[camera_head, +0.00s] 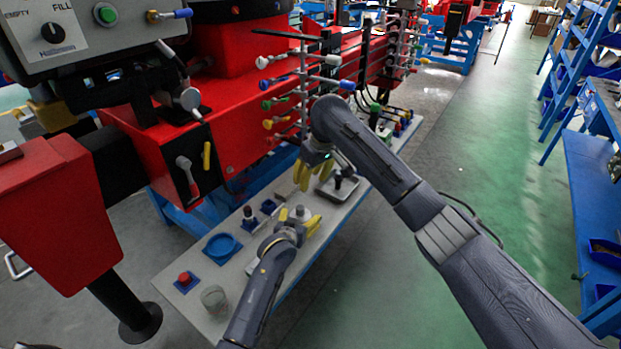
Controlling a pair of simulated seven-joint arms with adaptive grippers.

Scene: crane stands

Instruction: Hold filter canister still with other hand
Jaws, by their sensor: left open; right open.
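A pale, knobbed object that looks like the filter canister (300,211) stands on the long grey bench. My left gripper (299,219) is low at the bench, its yellow fingers open on either side of this object. Whether the fingers touch it cannot be told, and its lower part is hidden by the gripper. My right gripper (312,178) is open and points down, above and behind the left one, with nothing visible held in it. It hangs just left of a metal tray holding a dark-knobbed part.
Red machinery (225,110) with coloured-handled levers stands close behind.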

